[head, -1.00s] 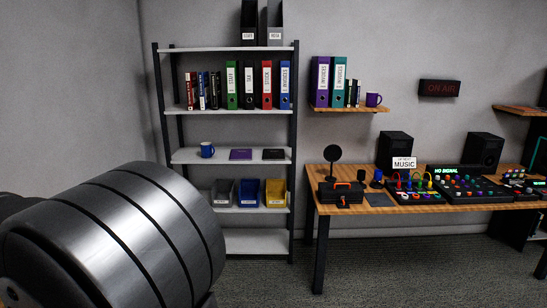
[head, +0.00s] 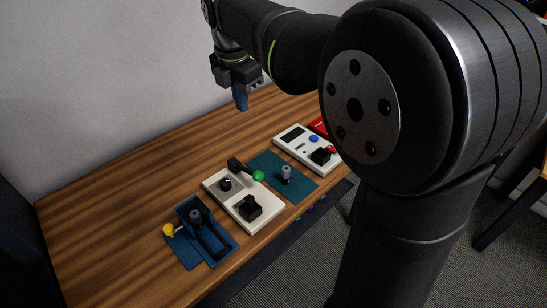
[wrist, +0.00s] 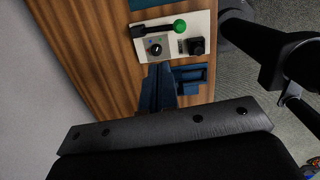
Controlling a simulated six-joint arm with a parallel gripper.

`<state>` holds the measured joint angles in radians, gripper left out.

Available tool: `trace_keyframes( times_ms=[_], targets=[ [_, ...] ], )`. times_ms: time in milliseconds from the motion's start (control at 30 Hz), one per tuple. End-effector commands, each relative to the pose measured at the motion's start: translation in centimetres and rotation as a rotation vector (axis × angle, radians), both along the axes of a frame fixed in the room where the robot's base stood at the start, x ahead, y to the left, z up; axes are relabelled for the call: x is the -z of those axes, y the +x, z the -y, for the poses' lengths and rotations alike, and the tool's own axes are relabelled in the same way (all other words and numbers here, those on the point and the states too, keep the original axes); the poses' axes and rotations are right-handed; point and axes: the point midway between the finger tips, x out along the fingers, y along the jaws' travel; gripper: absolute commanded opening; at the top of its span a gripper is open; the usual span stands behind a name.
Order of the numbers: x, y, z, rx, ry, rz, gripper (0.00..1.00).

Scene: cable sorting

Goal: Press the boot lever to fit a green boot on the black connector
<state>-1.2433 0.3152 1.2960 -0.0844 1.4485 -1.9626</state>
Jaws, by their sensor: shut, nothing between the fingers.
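A cream station (head: 226,202) stands on the wooden bench. It carries a black lever (head: 236,165) with a green ball knob (head: 258,176), a round dial (head: 225,184) and a black block (head: 250,208). The lever (wrist: 152,31) also shows in the wrist view, lying across the station's far edge, with its green knob (wrist: 180,26) at the right end. My gripper (head: 240,99) is shut and empty, its blue fingers above the bench and apart from the station. In the wrist view the fingers (wrist: 158,84) point toward the station. I cannot make out the black connector clearly.
A blue fixture (head: 222,250) with a yellow-knobbed lever (head: 169,230) stands left of the station. A teal mat (head: 299,190) with a grey post (head: 286,173) lies to its right, then a white box (head: 292,147). The bench's back left (head: 110,205) is clear.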

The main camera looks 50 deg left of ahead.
Motion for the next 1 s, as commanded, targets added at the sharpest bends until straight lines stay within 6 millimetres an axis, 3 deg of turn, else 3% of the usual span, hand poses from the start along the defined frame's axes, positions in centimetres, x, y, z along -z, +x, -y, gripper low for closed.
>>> trace_keyframes(
  times_ms=[200, 433, 700, 1000],
  targets=[
    [4.7, 0.1, 0.2, -0.298, -0.184, 0.213, 0.00],
    [8.1, 0.2, -0.1, -0.673, -0.407, 0.445, 0.00],
    [9.5, -0.1, -0.8, -0.917, -0.555, 0.584, 0.00],
    [9.5, -0.1, -0.9, -0.940, -0.570, 0.598, 0.00]
  ],
)
